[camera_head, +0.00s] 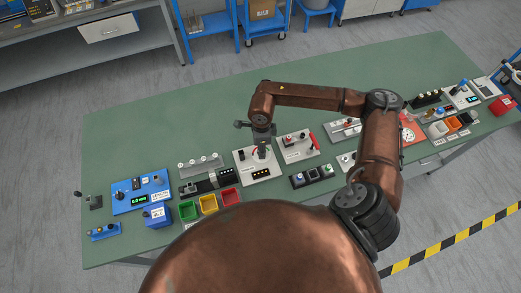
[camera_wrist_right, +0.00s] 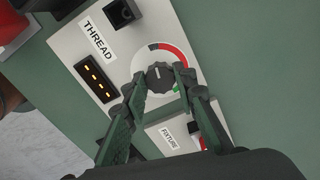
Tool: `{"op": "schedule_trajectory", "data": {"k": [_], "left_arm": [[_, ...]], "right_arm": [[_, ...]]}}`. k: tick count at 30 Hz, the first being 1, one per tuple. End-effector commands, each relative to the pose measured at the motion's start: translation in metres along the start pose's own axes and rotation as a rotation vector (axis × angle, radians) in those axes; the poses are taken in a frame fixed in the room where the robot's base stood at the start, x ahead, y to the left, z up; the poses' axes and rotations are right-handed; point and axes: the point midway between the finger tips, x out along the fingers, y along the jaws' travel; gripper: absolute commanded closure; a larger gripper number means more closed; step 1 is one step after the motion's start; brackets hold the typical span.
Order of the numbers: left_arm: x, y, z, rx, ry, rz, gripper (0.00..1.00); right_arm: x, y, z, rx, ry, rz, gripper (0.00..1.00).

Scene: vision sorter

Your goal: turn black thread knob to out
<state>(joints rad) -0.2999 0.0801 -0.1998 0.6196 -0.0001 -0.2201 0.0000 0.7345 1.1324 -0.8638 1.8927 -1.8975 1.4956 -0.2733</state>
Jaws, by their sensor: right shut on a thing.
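The black thread knob (camera_wrist_right: 158,77) sits on a white round dial with a red and a green arc, on the light panel labelled THREAD (camera_wrist_right: 75,42). Its white mark points towards the top of the right wrist view. My right gripper (camera_wrist_right: 160,82) has one finger on each side of the knob and is shut on it. In the head view the right gripper (camera_head: 262,151) reaches down onto the thread panel (camera_head: 245,176) and hides most of the knob. My left gripper is not in view.
The thread panel has a display with yellow marks (camera_wrist_right: 96,78) and a black block (camera_wrist_right: 122,12). A FIXTURE panel (camera_wrist_right: 158,135) lies beside it. Green, yellow and red bins (camera_head: 208,204) stand to the left, a panel with a red handle (camera_head: 313,140) to the right. The green table's back is clear.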

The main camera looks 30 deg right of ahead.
Motion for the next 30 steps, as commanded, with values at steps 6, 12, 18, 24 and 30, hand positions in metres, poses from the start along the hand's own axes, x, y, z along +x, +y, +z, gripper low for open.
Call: {"op": "schedule_trajectory", "data": {"k": [6,12,18,24,30], "left_arm": [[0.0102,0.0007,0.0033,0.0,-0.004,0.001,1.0],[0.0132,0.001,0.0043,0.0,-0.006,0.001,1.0],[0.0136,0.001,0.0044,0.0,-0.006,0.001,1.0],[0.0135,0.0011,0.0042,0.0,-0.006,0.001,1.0],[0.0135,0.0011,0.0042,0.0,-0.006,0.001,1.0]], "right_arm": [[0.0009,-0.0006,0.0006,-0.102,-0.001,-0.002,0.99],[-0.0001,-0.0005,0.0004,-0.147,-0.002,-0.002,0.99],[-0.0007,-0.0004,0.0004,-0.161,-0.002,-0.002,0.98],[-0.0009,-0.0004,0.0004,-0.16,-0.001,-0.002,0.99],[-0.0008,-0.0004,0.0004,-0.16,-0.001,-0.002,0.66]]}}
